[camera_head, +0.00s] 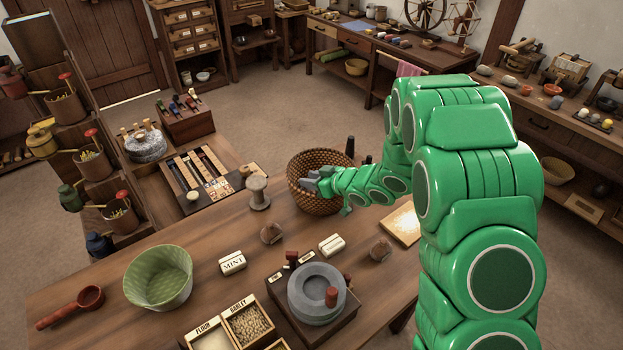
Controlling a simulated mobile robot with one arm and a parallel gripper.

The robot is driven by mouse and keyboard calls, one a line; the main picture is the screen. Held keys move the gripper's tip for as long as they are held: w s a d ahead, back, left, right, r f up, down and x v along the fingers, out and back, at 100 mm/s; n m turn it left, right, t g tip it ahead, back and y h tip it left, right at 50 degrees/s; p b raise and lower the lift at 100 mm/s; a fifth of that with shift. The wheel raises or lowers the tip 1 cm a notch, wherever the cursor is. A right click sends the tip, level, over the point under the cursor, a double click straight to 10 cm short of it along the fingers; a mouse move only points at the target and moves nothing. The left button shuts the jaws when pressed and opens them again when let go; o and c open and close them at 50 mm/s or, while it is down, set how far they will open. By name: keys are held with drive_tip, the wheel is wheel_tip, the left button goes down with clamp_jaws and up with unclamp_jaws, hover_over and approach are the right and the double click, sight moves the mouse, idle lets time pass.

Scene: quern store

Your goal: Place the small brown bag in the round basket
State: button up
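The round basket (300,200) is brown wicker and stands at the far edge of the wooden table. My gripper (311,183) is over the basket's opening, its grey fingers pointing left; the picture is too small to tell whether they are open or hold anything. Two small brown bag-like things are on the table: one brown bag (271,233) left of the basket's near side, another brown bag (380,249) to the right, near my arm. Both are apart from my gripper. The inside of the basket is partly hidden by my gripper.
A green basket (160,292) and a red scoop (72,308) are at the left. A white bag marked MINT (232,262), another white bag (331,245), a wooden spool (258,192) and a quern (318,293) stand on the table.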

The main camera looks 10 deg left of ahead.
drive_tip(key=shift+o, duration=0.9)
drive_tip(key=shift+r, duration=0.1)
drive_tip(key=shift+r, duration=0.6)
drive_tip(key=v, duration=1.2)
